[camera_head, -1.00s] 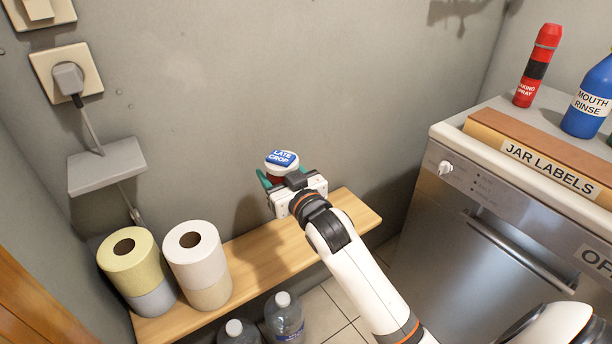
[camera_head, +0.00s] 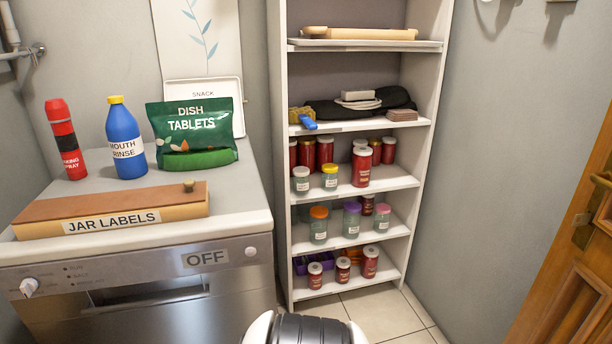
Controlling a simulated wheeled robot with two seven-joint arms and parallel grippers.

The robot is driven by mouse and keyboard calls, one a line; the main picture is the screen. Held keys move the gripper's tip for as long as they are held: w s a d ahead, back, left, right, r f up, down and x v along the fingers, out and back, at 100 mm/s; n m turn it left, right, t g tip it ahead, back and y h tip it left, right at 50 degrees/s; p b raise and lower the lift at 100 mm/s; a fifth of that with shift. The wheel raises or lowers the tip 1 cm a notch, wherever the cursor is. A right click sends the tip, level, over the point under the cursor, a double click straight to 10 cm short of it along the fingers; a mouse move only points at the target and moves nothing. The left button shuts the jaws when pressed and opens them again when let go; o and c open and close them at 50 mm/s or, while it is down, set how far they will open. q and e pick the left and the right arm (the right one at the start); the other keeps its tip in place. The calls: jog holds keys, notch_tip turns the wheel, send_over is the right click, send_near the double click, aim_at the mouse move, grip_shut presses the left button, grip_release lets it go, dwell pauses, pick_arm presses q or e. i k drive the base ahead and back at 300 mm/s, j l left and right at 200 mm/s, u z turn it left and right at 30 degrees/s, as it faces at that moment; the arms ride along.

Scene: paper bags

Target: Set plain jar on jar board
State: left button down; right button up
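Several jars stand on the white shelf unit (camera_head: 283,150). Its middle shelf has a tall red jar with a white lid (camera_head: 361,166), a clear jar with a white lid (camera_head: 301,180) and one with a yellow lid (camera_head: 330,178). I cannot tell which is the plain jar. A long wooden piece marked JAR LABELS (camera_head: 110,224) lies on the dishwasher; no other jar board is identifiable. Neither gripper is in view.
The dishwasher (camera_head: 215,268) marked OFF carries a red spray can (camera_head: 66,140), a blue mouth rinse bottle (camera_head: 125,140) and a green dish tablets bag (camera_head: 191,133). Part of my arm shows at the bottom. A wooden door (camera_head: 570,262) is at right; tiled floor shows between.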

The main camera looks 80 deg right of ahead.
aim_at(389, 180)
jog(key=k+l+z, duration=0.2)
jog(key=z, duration=0.3)
jog(key=k+l+z, duration=0.1)
jog(key=l+z, duration=0.25)
jog(key=z, duration=0.15)
jog(key=l+z, duration=0.4)
jog(key=i+l+z, duration=0.35)
jog(key=l, duration=0.15)
jog(key=i+l+z, duration=0.3)
jog(key=l, duration=0.15)
jog(key=i+l+z, duration=0.35)
